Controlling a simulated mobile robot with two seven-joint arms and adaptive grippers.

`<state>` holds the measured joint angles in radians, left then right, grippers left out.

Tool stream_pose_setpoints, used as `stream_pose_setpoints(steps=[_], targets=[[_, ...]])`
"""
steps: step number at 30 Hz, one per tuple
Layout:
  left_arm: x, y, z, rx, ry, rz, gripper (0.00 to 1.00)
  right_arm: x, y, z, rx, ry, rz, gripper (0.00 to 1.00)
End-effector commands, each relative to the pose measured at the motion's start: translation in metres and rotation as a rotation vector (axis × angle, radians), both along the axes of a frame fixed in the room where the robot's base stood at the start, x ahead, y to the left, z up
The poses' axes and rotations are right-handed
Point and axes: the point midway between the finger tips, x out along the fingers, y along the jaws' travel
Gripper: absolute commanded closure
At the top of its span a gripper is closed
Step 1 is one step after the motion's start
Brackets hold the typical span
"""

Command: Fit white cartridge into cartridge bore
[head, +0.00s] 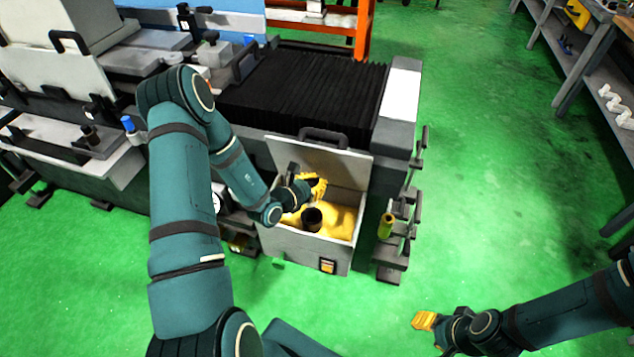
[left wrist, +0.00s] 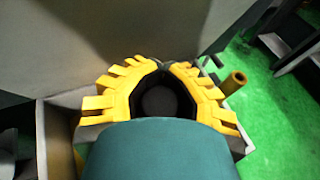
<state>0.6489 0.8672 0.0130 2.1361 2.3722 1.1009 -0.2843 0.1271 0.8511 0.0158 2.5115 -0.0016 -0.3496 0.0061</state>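No white cartridge shows clearly in either view. A dark, open-topped round cylinder (head: 312,217) stands in the yellow filling of a grey box; I cannot tell if it is the cartridge bore. My left gripper (head: 317,186) is in the box opening, just above and behind that cylinder. In the left wrist view its yellow fingers (left wrist: 170,68) curve around a dark round shape (left wrist: 160,101), with a small gap at the tips. I cannot tell whether that shape is held or lies beyond. My right gripper (head: 426,320) is over the floor at lower right, far from the box.
The grey box (head: 290,247) has a raised lid (head: 318,160) behind my left gripper. A rack with a yellow cylinder (head: 386,226) stands close on its right. The black bellows (head: 305,92) of the machine lie behind. Green floor is clear to the right.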

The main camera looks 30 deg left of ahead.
Motion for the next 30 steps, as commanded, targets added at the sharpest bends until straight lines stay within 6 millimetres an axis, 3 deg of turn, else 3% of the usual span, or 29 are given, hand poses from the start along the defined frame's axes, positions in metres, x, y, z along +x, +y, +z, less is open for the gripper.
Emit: stream_pose_setpoints(steps=[8, 24, 30], targets=[[0.000, 0.000, -0.008, -0.001, 0.000, -0.004, 1.00, 0.000, 0.000, -0.006, 0.000, -0.001, 0.000, 0.53], [0.000, 0.000, -0.052, 0.000, -0.001, -0.004, 1.00, 0.005, -0.001, -0.040, -0.003, -0.011, -0.001, 0.53], [0.000, 0.000, -0.058, 0.000, 0.000, -0.004, 1.00, 0.006, -0.001, -0.044, -0.003, -0.014, -0.001, 0.53]])
